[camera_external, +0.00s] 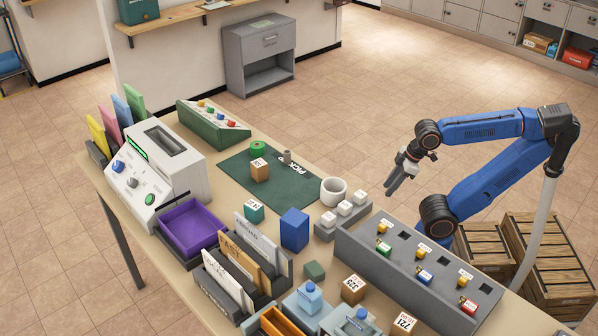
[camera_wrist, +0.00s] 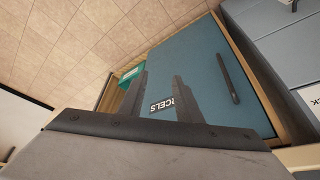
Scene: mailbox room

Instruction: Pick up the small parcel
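A small brown box with a white label (camera_external: 260,170), which looks like the small parcel, sits on the dark green mat marked PICK (camera_external: 235,182). Other small labelled boxes stand on the table: a teal one (camera_external: 254,212) and brown ones near the front (camera_external: 354,289) and (camera_external: 404,325). My gripper (camera_external: 391,190) hangs in the air right of the mat, well apart from the brown box. In the wrist view its two fingers (camera_wrist: 160,77) stand apart with nothing between them. The wrist view faces a blue-teal panel (camera_wrist: 205,75) with partly hidden lettering; I cannot make out the brown box there.
A green roll (camera_external: 257,148) and a small grey piece (camera_external: 287,156) are near the box on the mat. A white cup (camera_external: 333,191), white blocks on a grey stand (camera_external: 344,213) and a grey switch panel (camera_external: 400,270) lie between my arm and the mat. A blue box (camera_external: 294,229) stands nearby.

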